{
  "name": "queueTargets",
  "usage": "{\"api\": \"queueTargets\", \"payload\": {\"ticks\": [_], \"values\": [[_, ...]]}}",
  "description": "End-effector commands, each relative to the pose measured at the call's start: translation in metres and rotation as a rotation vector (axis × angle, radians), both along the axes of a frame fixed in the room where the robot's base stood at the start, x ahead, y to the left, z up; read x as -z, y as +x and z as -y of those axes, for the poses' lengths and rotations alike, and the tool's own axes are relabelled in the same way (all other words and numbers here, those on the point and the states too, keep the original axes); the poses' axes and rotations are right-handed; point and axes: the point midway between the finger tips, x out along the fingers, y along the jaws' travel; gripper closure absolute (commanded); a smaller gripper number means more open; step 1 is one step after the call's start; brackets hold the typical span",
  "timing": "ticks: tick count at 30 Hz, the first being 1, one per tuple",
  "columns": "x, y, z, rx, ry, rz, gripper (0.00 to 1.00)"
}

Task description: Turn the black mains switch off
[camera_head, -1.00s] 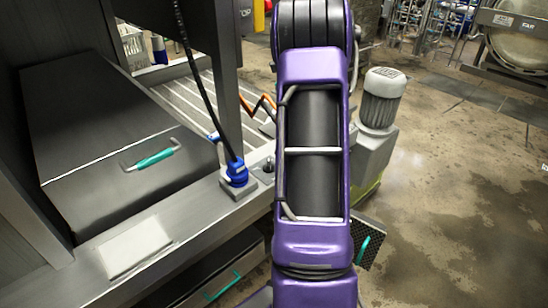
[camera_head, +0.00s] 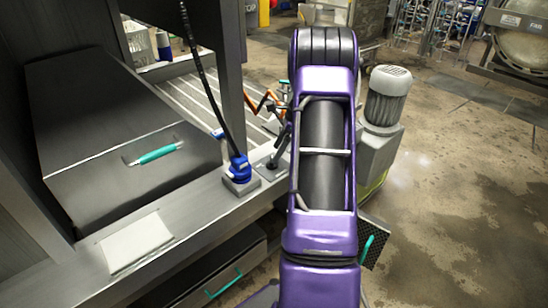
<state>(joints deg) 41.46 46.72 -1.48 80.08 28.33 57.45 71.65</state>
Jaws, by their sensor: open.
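A black lever (camera_head: 281,146), which looks like the mains switch, rises at a tilt from a small grey plate on the metal ledge. It stands just right of a blue plug, close to the left edge of my purple arm. Its upper end reaches the arm's edge, so I cannot tell its full shape or position. My gripper does not show; my arm fills the middle of the picture and hides what is behind it.
The blue plug (camera_head: 238,169) with a black cable stands on the ledge. A dark box with a teal handle (camera_head: 157,153) is at left, and a pale plate (camera_head: 138,243) lies in front. A grey motor (camera_head: 385,95) stands right of my arm. Open floor is at right.

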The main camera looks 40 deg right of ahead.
Motion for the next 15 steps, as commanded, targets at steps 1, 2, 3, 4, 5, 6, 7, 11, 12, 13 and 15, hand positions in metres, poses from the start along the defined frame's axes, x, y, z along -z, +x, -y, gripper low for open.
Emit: {"api": "queueTargets", "payload": {"ticks": [1,2,3,4,5,6,7,11,12,13,15], "values": [[0.009,0.002,-0.003,-0.001,0.002,-0.002,0.18],[0.013,0.003,-0.005,-0.001,0.002,-0.002,0.18],[0.018,0.004,-0.006,-0.001,0.001,-0.001,0.18],[0.021,0.005,-0.007,-0.001,0.001,-0.001,0.18],[0.024,0.006,-0.008,-0.001,0.001,-0.001,0.18],[0.026,0.007,-0.009,-0.001,0.001,-0.001,0.18],[0.028,0.007,-0.009,-0.002,0.001,-0.001,0.18],[0.031,0.009,-0.010,-0.001,0.000,0.000,0.18],[0.032,0.009,-0.010,-0.001,-0.001,0.001,0.18],[0.032,0.009,-0.010,-0.001,-0.001,0.001,0.18],[0.032,0.009,-0.010,-0.001,-0.001,0.001,0.18]]}}
